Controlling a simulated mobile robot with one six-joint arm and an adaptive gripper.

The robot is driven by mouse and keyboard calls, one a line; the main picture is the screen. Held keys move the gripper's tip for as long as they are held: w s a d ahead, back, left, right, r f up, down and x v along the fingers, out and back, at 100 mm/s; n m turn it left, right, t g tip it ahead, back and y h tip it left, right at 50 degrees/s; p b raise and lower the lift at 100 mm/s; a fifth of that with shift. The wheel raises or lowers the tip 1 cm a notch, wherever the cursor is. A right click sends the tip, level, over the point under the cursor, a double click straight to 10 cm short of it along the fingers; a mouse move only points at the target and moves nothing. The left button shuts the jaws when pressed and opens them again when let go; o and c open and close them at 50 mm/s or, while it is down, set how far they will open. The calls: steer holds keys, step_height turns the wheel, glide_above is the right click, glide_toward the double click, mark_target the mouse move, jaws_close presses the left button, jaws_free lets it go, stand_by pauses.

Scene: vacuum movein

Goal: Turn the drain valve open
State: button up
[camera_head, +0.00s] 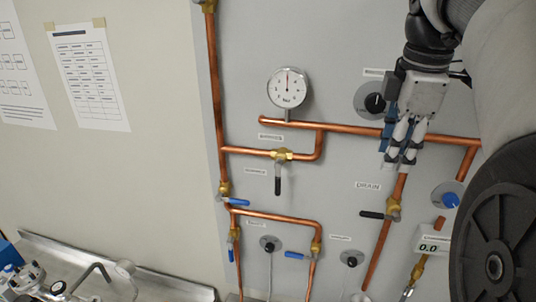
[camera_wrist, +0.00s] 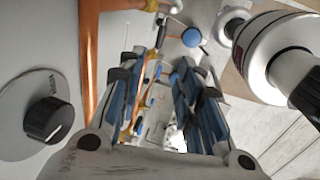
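The drain valve (camera_head: 394,208) is a brass body on a sloping copper pipe on the grey panel, just below the DRAIN label (camera_head: 368,186). Its black lever handle (camera_head: 372,214) points left, across the pipe. My gripper (camera_head: 401,158) hangs above the valve in the head view, fingers pointing down, apart from the handle. In the wrist view the two blue-padded fingers of my gripper (camera_wrist: 160,95) stand apart with nothing held between them. Small brass and copper parts show between the fingers, but I cannot tell which is the drain valve.
A horizontal copper pipe (camera_head: 345,128) runs behind my gripper. A black knob (camera_head: 375,103) is left of it; it also shows in the wrist view (camera_wrist: 48,120). A gauge (camera_head: 288,87), a black-handled valve (camera_head: 280,157), a blue knob (camera_head: 450,200) and a digital display (camera_head: 431,245) are nearby.

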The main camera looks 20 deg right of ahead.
mark_target(372, 214)
steer(key=w+f+b, duration=0.1)
steer(key=f, duration=0.4)
steer(key=d+f, duration=0.1)
steer(key=f, duration=0.4)
steer(key=w+f+b, duration=0.1)
steer(key=f, duration=0.5)
steer(key=shift+w+d+f+b, duration=0.1)
steer(key=shift+w+d+b, duration=0.1)
steer(key=shift+w+b, duration=0.15)
jaws_close()
